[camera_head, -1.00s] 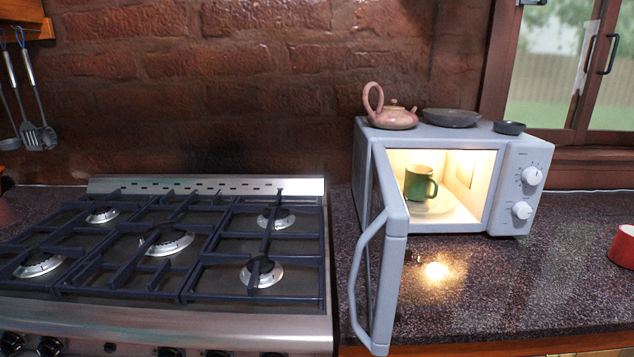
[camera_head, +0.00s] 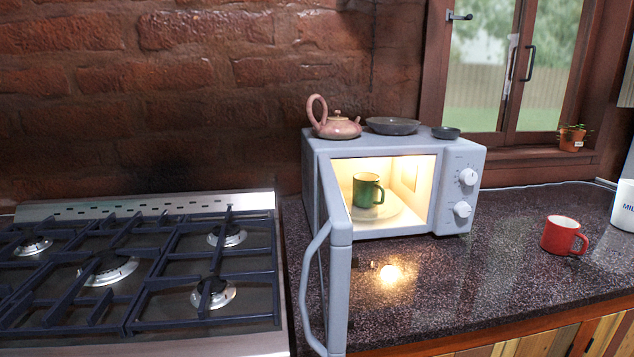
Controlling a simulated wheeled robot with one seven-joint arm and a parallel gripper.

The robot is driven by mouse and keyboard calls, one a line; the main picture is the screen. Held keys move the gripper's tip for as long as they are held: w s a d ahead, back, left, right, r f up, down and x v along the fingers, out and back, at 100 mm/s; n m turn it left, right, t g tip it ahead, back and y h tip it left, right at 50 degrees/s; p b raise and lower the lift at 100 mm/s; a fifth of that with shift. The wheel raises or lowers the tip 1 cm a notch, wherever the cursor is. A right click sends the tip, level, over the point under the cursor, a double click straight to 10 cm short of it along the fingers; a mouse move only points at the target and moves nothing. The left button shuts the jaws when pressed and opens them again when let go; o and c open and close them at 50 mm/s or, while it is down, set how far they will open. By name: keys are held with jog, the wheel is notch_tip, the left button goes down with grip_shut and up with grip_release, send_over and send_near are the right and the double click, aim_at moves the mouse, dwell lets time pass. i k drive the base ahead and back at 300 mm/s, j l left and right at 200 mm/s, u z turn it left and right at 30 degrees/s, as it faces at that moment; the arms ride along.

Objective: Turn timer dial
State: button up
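The grey microwave (camera_head: 447,191) stands on the dark counter, with its door (camera_head: 341,232) swung wide open toward me. Two white dials sit on its right front panel: an upper dial (camera_head: 468,177) and a lower dial (camera_head: 462,209). I cannot tell from their markings which one is the timer dial. Inside the lit cavity a green mug (camera_head: 367,190) stands on the turntable plate (camera_head: 385,213). My gripper is not in view.
A pink teapot (camera_head: 335,124), a dark dish (camera_head: 392,125) and a small bowl (camera_head: 446,132) sit on top of the microwave. A red mug (camera_head: 564,235) stands on the counter to the right. The gas stove (camera_head: 150,205) is at left. The counter before the dials is clear.

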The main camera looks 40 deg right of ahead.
aim_at(468, 176)
jog(key=z, duration=1.25)
